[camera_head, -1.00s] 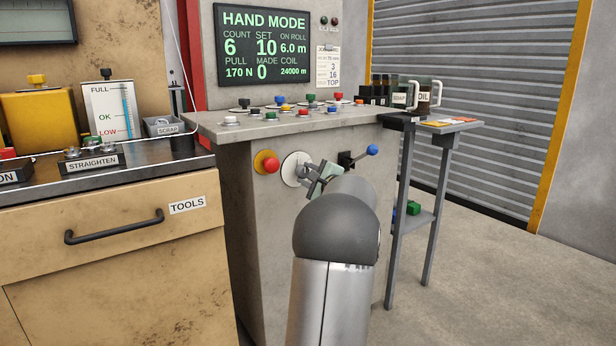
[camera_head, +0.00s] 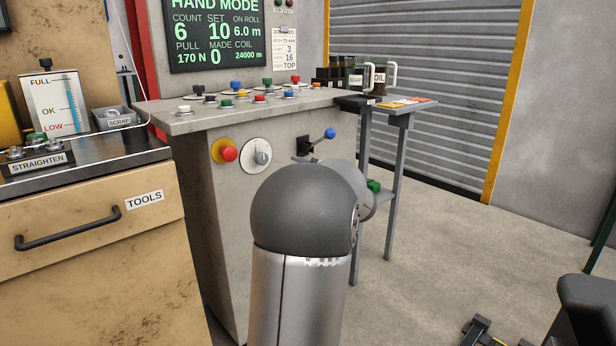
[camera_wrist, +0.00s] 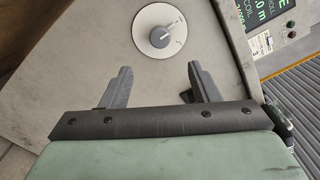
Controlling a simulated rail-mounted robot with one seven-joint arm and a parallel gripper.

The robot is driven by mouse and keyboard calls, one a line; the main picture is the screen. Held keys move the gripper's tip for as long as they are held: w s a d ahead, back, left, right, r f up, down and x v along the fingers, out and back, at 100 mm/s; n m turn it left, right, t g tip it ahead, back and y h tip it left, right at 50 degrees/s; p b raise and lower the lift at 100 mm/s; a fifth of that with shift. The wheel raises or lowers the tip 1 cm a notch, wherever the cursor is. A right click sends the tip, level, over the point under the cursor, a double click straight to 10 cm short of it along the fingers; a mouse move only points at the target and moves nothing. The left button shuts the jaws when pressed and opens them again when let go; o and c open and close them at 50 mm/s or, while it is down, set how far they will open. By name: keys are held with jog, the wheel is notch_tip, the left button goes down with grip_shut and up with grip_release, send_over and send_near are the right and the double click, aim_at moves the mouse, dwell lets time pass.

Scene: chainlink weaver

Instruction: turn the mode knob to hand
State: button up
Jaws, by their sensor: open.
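The mode knob (camera_head: 263,157) is a grey knob on a round white plate on the front of the grey console. In the wrist view, the knob (camera_wrist: 157,37) is fully visible with a white pointer line; the small marks around it are too small to read. The display (camera_head: 215,32) shows HAND MODE. In the wrist view, my gripper (camera_wrist: 158,77) is open and empty, its two fingers apart and clear of the knob. In the head view, my arm hides most of the gripper.
A red push button (camera_head: 229,153) on a yellow collar sits left of the knob. A blue-tipped lever (camera_head: 329,134) sticks out to its right. Several coloured buttons line the console top (camera_head: 190,122). A small side table (camera_head: 420,104) stands at right, with open floor beyond.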

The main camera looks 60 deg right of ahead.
jog(key=v, duration=0.5)
jog(key=shift+s+p, duration=0.15)
jog(key=shift+p, duration=0.15)
jog(key=w+a+r+n+g+y+p, duration=0.2)
jog(key=w+a+r+n+y+p, duration=0.25)
jog(key=w+a, duration=0.5)
jog(key=w+a+r+n+g+y+p, duration=0.1)
jog(key=w+a+n+y+p, duration=0.45)
jog(key=a, duration=0.75)
jog(key=w+a+r+n+g+y+p, duration=0.1)
jog(key=a+r+n+g+y+p, duration=0.2)
jog(key=a+p, duration=0.65)
jog(key=s+a+r+n+g+p, duration=0.1)
jog(key=s+a+n+g+p, duration=0.25)
jog(key=a, duration=0.55)
jog(key=s+a+r+n+g+p, duration=0.2)
jog(key=s+a+n+g+p, duration=0.15)
jog(key=a, duration=0.55)
jog(key=s+a+r+n+g+h+p, duration=0.3)
jog(key=s+a+r+n+h+p, duration=0.1)
jog(key=s+n+p, duration=0.3)
jog(key=shift+s+a+n+h+p, duration=0.35)
jog(key=shift+n+h+p, duration=0.35)
jog(key=shift+n+p, duration=0.25)
